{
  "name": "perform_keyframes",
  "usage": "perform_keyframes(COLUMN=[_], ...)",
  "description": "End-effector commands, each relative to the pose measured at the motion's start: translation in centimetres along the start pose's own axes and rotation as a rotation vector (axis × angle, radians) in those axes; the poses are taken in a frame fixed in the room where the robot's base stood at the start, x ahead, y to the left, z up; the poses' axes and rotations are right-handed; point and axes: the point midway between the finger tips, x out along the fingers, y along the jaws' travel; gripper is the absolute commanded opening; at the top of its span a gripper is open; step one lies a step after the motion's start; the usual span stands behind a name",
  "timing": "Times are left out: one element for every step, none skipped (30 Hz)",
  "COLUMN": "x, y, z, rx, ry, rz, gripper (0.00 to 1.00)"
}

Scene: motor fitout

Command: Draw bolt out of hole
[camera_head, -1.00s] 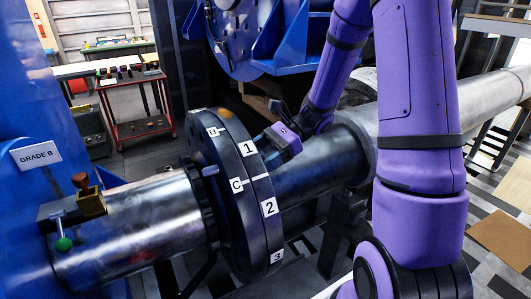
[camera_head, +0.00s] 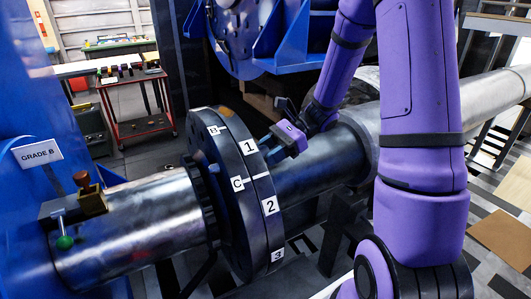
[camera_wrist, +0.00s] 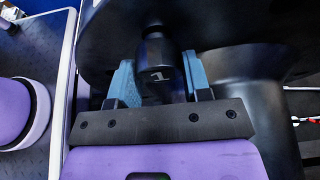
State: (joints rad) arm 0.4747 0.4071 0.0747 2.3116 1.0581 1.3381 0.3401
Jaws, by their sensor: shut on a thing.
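In the head view, my gripper (camera_head: 271,139) is on the right side of the flange (camera_head: 243,205), near label 1 (camera_head: 249,147). The bolt is mostly hidden there by the fingers.
Labels 2 (camera_head: 269,205) and 3 (camera_head: 277,255) mark the flange rim. A steel pipe (camera_head: 318,162) runs right from the flange, close under my gripper. A red cart (camera_head: 140,125) stands back left. A "GRADE B" sign (camera_head: 38,154) is on the blue structure at left.

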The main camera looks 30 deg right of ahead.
Motion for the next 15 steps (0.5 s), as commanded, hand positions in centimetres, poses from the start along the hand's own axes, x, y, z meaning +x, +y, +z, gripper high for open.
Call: perform_keyframes(x=[-0.2, -0.3, -0.4, -0.5, -0.6, -0.7, -0.8, -0.8, -0.9, -1.0, -1.1, -1.2, -1.3, -1.4, -1.5], y=[-0.1, -0.1, -0.1, -0.1, -0.1, -0.1, -0.1, -0.1, 0.0, 0.0, 0.0, 0.0, 0.0, 0.0, 0.0], z=[-0.1, -0.1, -0.1, -0.2, -0.2, -0.2, -0.3, -0.3, -0.4, -0.4, -0.4, -0.5, -0.5, -0.5, -0.6], rx=[0.0, 0.0, 0.0, -0.001, -0.001, -0.001, -0.001, -0.001, -0.001, -0.001, -0.001, -0.001, -0.001, -0.001, -0.001], ry=[0.0, 0.0, 0.0, 0.0, 0.0, 0.0, 0.0, 0.001, 0.0, 0.0, 0.0, 0.0, 0.0, 0.0, 0.0], rz=[-0.002, -0.002, -0.002, -0.002, -0.002, -0.001, -0.001, -0.001, 0.0, 0.0, 0.0, 0.0, 0.0, 0.0, 0.0], gripper=[0.0, 0.0, 0.0, 0.0, 0.0, 0.0, 0.0, 0.0, 0.0, 0.0, 0.0, 0.0, 0.0, 0.0, 0.0])
